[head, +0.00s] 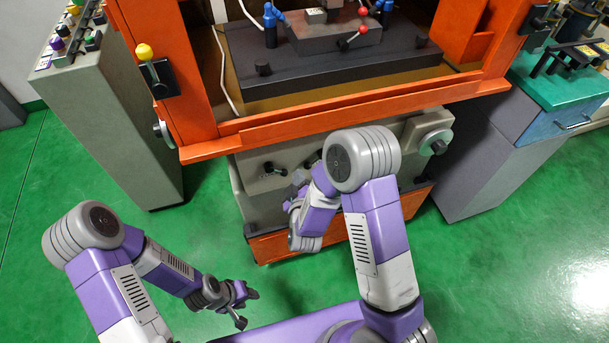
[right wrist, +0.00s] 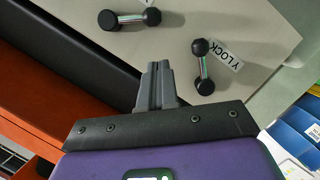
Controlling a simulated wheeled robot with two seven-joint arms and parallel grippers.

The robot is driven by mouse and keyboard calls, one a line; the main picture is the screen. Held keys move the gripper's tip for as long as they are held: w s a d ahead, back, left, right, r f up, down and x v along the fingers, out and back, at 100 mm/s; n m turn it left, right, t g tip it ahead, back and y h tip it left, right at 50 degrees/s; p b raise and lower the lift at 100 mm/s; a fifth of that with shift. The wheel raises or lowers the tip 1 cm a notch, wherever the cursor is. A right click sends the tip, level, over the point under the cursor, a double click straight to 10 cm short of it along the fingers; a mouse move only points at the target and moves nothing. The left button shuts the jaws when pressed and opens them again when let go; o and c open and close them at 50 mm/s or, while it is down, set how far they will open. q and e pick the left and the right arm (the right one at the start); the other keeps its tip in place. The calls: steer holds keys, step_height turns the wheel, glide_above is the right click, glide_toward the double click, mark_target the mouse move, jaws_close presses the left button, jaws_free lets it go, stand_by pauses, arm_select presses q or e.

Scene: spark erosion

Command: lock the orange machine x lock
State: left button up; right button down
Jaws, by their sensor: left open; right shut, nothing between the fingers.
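The orange machine (head: 340,112) fills the upper middle of the head view, with a pale grey front panel under its orange ledge. A small black lever (head: 272,170) shows on that panel. In the right wrist view, one lever (right wrist: 203,67) has a "Y LOCK" label beside it. A second lever (right wrist: 130,19) lies to its left, with no readable label in view; I cannot confirm it is the X lock. My right gripper (right wrist: 158,68) is shut and empty, below and between these levers in the picture, apart from both. My left gripper (head: 245,307) is open and empty, low over the floor.
A handwheel (head: 435,142) sits at the panel's right side. A grey control console (head: 110,120) stands left and a grey cabinet with a teal top (head: 560,85) stands right. Green floor (head: 215,235) is clear in front at left.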

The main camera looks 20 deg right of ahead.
mark_target(315, 160)
arm_select(q)
steer(key=shift+f+b, duration=0.85)
steer(key=shift+f, duration=0.15)
arm_select(e)
steer(key=shift+w+d+f, duration=0.7)
steer(key=shift+w+f, duration=0.05)
steer(key=shift+w, duration=0.2)
steer(key=shift+w+d+f, duration=0.7)
steer(key=shift+w+f, duration=0.05)
steer(key=shift+w, duration=0.2)
arm_select(q)
steer(key=shift+d, duration=0.15)
arm_select(e)
steer(key=shift+a+f, duration=0.1)
